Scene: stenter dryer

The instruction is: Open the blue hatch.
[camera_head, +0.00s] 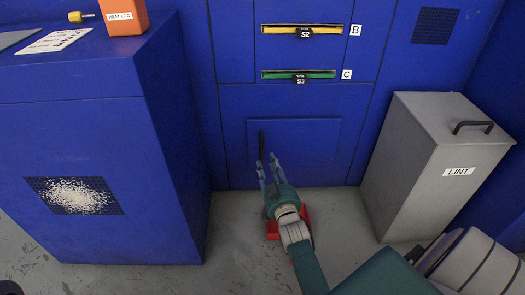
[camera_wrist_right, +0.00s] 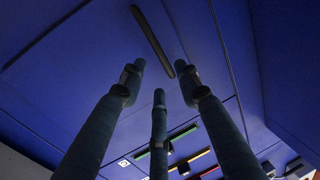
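The blue hatch (camera_head: 310,138) is a square panel set low in the blue machine front, and it looks shut. A black vertical bar handle (camera_head: 262,146) is at its left edge. My right gripper (camera_head: 267,165) is just below and in front of this handle, fingers pointing at the panel. In the right wrist view my right gripper (camera_wrist_right: 160,72) has its three fingers spread with nothing between them. The handle (camera_wrist_right: 153,38) lies beyond the fingertips there, seemingly apart from them, against the hatch (camera_wrist_right: 85,70). My left gripper is not in view.
A grey LINT bin (camera_head: 415,170) stands right of the hatch. A blue cabinet (camera_head: 90,150) stands left, with an orange box (camera_head: 124,18) on top. A red object (camera_head: 273,229) on the floor is partly hidden by my arm.

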